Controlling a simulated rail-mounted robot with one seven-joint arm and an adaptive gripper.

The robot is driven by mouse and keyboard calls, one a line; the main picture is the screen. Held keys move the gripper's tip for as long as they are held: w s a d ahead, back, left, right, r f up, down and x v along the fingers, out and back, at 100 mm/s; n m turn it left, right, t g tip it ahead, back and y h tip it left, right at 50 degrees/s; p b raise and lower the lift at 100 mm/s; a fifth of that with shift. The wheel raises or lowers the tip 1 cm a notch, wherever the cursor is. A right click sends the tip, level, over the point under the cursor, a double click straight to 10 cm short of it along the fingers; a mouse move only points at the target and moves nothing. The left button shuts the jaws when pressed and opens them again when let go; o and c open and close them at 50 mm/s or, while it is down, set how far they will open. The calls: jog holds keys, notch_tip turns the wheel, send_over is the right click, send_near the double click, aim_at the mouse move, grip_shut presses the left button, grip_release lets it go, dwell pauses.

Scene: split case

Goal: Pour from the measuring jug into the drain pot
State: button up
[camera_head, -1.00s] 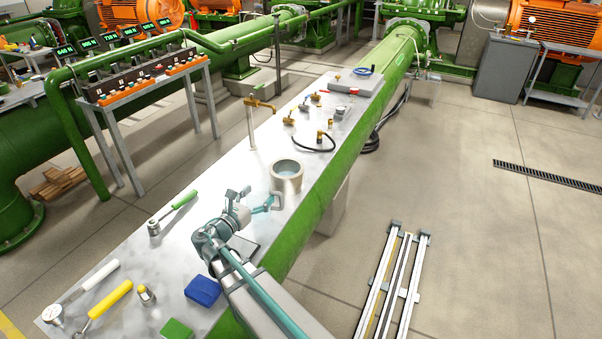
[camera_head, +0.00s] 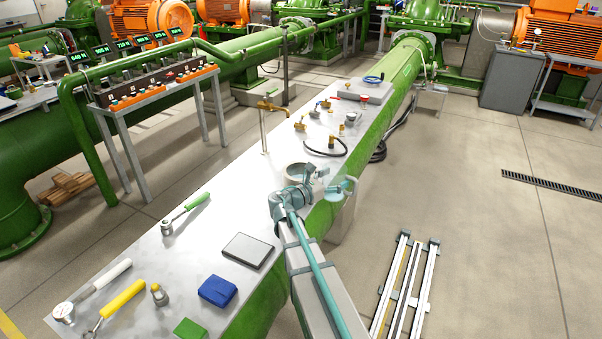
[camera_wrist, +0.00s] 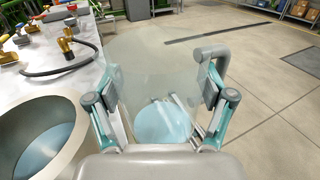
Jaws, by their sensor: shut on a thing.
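In the wrist view, my gripper (camera_wrist: 162,92) is shut on the clear measuring jug (camera_wrist: 155,60). A grey handle shows at the jug's upper right and a pale blue liquid surface low inside it. The wide metal drain pot (camera_wrist: 78,112) stands to the left, apart from the jug, its mouth open and a blue surface inside. In the head view, the drain pot (camera_head: 291,171) is partly hidden behind my arm. My gripper (camera_head: 338,184) is to its right, over the bench's right edge. The jug's tilt is hard to judge.
A brass tap (camera_head: 263,122) stands behind the pot. Brass fittings and a black hose (camera_head: 325,150) lie beyond it on the bench (camera_head: 190,255).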

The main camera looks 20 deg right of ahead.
jog(key=shift+d, duration=0.55)
jog(key=shift+r, duration=0.15)
jog(key=shift+w+a+r+n+h+p, duration=0.15)
jog(key=shift+w+r+n+p, duration=0.1)
jog(key=shift+r+n+p, duration=0.25)
jog(key=shift+w+a+r+n+h+p, duration=0.2)
jog(key=shift+r+n+p, duration=0.15)
jog(key=shift+r, duration=0.2)
jog(key=w+a+r+n+t+p, duration=0.1)
jog(key=n, duration=0.2)
jog(key=w+r+n+t+h+p, duration=0.1)
jog(key=n+p, duration=0.1)
jog(key=n, duration=0.2)
jog(key=w+a+n+t+h+p, duration=0.1)
jog(key=n+t, duration=0.1)
jog(key=n, duration=0.2)
jog(key=shift+w+a+r, duration=0.3)
jog(key=shift+w+r, duration=0.05)
jog(key=shift+r, duration=0.05)
jog(key=shift+w+a+r+n+t+y+p, duration=0.1)
jog(key=shift+r+n+t+y+p, duration=0.2)
jog(key=shift+n+t+p, duration=0.6)
jog(key=shift+w+r+n+t+y+p, duration=0.1)
jog(key=shift+r+n+t+p, duration=0.3)
jog(key=shift+n, duration=0.85)
dwell(1.8)
jog(key=shift+w+a+r+n+p, duration=0.15)
jog(key=shift+w+a+n+p, duration=0.1)
jog(key=shift+n+p, duration=0.2)
dwell(0.4)
